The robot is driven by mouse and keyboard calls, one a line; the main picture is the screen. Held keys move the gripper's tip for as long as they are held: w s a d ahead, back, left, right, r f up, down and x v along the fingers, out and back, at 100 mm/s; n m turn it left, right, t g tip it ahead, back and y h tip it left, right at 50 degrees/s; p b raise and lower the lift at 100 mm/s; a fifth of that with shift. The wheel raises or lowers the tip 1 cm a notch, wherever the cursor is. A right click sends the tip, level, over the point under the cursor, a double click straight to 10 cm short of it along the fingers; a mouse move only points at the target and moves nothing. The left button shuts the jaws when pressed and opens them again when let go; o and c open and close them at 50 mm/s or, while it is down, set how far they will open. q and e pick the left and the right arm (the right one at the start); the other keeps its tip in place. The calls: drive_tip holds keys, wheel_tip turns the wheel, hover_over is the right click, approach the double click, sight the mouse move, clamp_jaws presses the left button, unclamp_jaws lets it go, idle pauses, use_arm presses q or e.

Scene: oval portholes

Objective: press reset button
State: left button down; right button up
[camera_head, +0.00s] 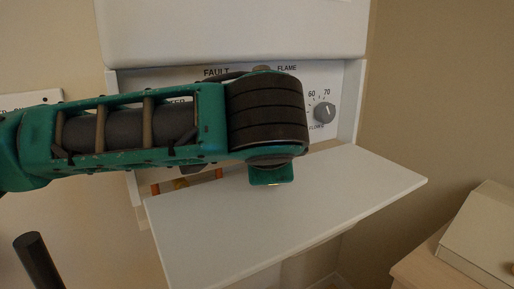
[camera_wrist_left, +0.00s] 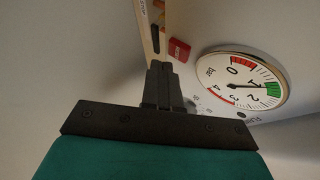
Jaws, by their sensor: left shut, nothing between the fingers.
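In the left wrist view, my left gripper (camera_wrist_left: 161,70) is shut and empty, its dark fingertips pointing at the boiler's panel. A small red block (camera_wrist_left: 179,50) with faint light marks lies just beyond and to the right of the tips; I cannot read it, so I cannot tell whether it is the reset button. Contact between tips and panel cannot be made out. In the head view, my left arm covers the middle of the control panel (camera_head: 350,85), and the fingers are hidden. No reset label can be read there. My right gripper is not in view.
A round pressure gauge (camera_wrist_left: 243,82) sits to the right of the fingers. A grey FLAME-side dial (camera_head: 324,112) is at the panel's right. A white flap (camera_head: 330,205) is folded down below the panel. A beige box (camera_head: 485,235) stands at the lower right.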

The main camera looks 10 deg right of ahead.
sight(288, 186)
use_arm(q)
drive_tip(key=shift+s+d, duration=0.3)
drive_tip(key=shift+s, duration=0.5)
drive_tip(key=shift+s+d, duration=0.35)
drive_tip(key=shift+s, duration=0.4)
drive_tip(key=shift+s+d, duration=0.3)
drive_tip(key=shift+s, duration=0.5)
